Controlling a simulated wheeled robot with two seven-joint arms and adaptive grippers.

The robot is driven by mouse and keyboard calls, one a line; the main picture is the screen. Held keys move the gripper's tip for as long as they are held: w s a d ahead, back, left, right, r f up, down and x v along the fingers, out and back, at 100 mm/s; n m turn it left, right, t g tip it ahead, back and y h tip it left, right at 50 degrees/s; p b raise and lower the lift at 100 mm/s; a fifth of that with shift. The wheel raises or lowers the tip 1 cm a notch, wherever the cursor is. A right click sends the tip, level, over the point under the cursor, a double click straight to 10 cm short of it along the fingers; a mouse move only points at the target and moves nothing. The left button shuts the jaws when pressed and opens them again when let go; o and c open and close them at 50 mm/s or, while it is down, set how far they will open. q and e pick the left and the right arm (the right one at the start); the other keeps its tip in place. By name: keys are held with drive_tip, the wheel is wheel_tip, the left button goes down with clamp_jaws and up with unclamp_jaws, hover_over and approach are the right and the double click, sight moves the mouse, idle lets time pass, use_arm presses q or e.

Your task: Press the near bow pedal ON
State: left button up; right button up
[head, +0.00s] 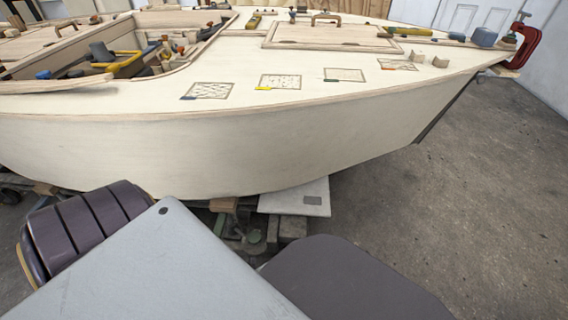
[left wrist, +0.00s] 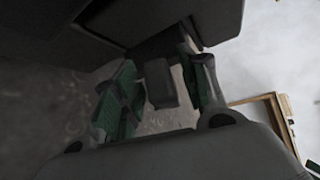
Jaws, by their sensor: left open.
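A flat light-grey plate (head: 296,196) with a small dark square on it lies low under the near side of the hull in the head view. It may be the near bow pedal; its on or off state cannot be told. My left gripper (left wrist: 160,85) shows in the left wrist view, its two green-padded fingers apart, with no object held that I can make out. The plate cannot be made out in that view. Neither gripper shows in the head view, so their distance from the plate cannot be told.
The pale plywood hull (head: 240,150) spans the head view above the plate. A red clamp (head: 525,46) sits at the bow tip. Tools and blocks lie on deck. Dark supports (head: 245,228) stand beneath the hull. Bare concrete floor (head: 450,190) is free at the right.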

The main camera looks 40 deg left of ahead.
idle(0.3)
use_arm(q)
drive_tip(key=shift+w+d, duration=0.1)
drive_tip(key=shift+w, duration=0.05)
drive_tip(key=c, duration=0.9)
